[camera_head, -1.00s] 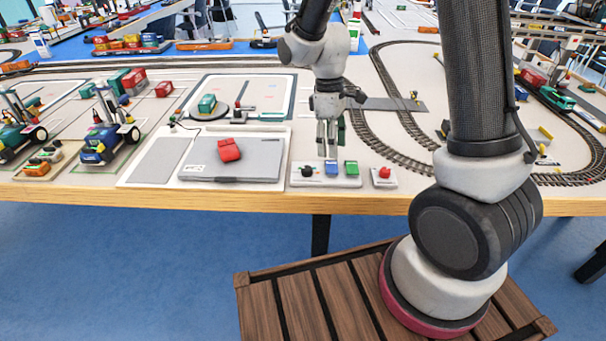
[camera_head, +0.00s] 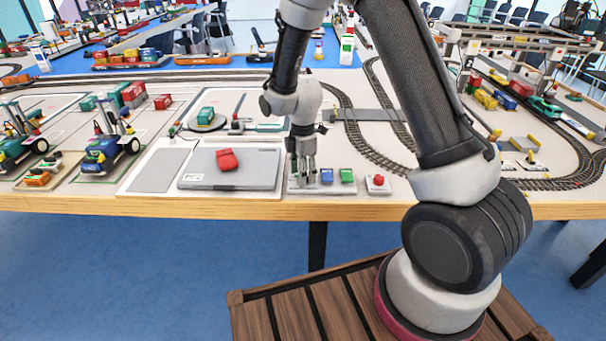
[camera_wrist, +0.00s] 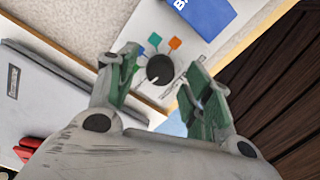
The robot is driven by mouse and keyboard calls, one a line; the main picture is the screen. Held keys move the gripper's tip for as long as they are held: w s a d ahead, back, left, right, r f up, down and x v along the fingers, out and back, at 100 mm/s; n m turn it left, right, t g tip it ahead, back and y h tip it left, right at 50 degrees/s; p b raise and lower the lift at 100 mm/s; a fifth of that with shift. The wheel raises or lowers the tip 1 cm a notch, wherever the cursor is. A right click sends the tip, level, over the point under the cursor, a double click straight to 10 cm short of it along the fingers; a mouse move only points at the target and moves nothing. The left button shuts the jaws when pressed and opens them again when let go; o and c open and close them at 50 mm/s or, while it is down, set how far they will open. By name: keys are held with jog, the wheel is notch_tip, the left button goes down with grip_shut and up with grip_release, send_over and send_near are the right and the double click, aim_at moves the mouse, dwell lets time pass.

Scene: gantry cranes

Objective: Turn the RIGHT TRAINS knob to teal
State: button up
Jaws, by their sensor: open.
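A black round knob (camera_wrist: 160,68) sits on a white panel (camera_wrist: 150,18) in the wrist view. My gripper (camera_head: 303,184) is open, pointing down over the left end of the panel. In the wrist view its green-padded fingers are on either side of the knob, with gaps visible. The head view hides the knob behind my fingers. No knob label is legible.
A blue button (camera_head: 326,176) and a green button (camera_head: 347,175) stand right of my gripper on the panel. A separate red button (camera_head: 378,180) is farther right. A grey plate (camera_head: 255,168) with a red block (camera_head: 227,159) lies to the left. The table's front edge is near.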

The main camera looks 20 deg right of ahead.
jog(key=shift+f, duration=0.45)
jog(key=c, duration=1.1)
jog(key=shift+o, duration=0.2)
